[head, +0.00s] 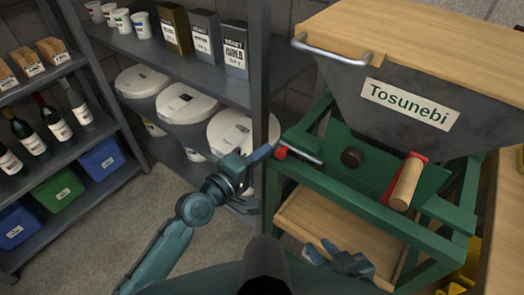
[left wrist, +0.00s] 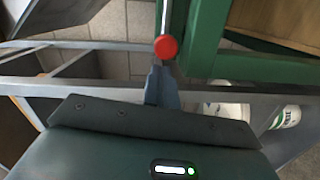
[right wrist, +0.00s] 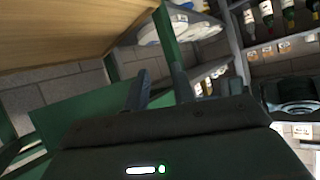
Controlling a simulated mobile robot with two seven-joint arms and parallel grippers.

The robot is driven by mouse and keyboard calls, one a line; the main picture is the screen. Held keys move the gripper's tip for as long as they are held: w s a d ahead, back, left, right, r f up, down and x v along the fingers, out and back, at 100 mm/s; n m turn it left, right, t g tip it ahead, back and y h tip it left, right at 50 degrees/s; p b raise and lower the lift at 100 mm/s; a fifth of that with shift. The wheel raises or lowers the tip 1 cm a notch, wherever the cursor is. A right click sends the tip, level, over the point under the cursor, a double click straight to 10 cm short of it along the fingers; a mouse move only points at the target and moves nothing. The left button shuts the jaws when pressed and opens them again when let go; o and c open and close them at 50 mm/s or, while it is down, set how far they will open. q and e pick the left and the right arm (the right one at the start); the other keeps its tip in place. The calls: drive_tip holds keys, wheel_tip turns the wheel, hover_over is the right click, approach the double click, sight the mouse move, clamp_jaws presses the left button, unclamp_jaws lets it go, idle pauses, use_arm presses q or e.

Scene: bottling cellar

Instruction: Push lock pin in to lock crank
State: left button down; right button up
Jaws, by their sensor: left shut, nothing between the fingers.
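The lock pin is a metal rod with a red knob (head: 281,153) at the left of the green machine frame; the knob also shows in the left wrist view (left wrist: 166,47). My left gripper (head: 266,152) is shut and empty, its tips just left of the knob. In the left wrist view its shut fingers (left wrist: 159,72) point at the knob; I cannot tell whether they touch. The crank has a red arm and a wooden handle (head: 405,182), right of a dark round hub (head: 352,157). My right gripper (head: 322,250) is low in front of the frame, fingers apart and empty.
The grey hopper (head: 400,95) with a bar handle stands above the pin. A wooden tray (head: 325,225) lies low inside the frame. A shelf post (head: 260,70) rises close behind my left gripper. Shelves with bottles and bins (head: 58,190) stand left; the floor between is clear.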

sight(281, 156)
use_arm(q)
drive_tip(key=shift+s+d, duration=0.15)
drive_tip(key=shift+d, duration=0.05)
drive_tip(key=s+d, duration=0.1)
drive_tip(key=d+p, duration=0.1)
drive_tip(key=shift+s+d+p, duration=0.3)
drive_tip(key=shift+s, duration=0.2)
use_arm(e)
drive_tip(key=shift+s+r, duration=0.1)
drive_tip(key=shift+r, duration=0.1)
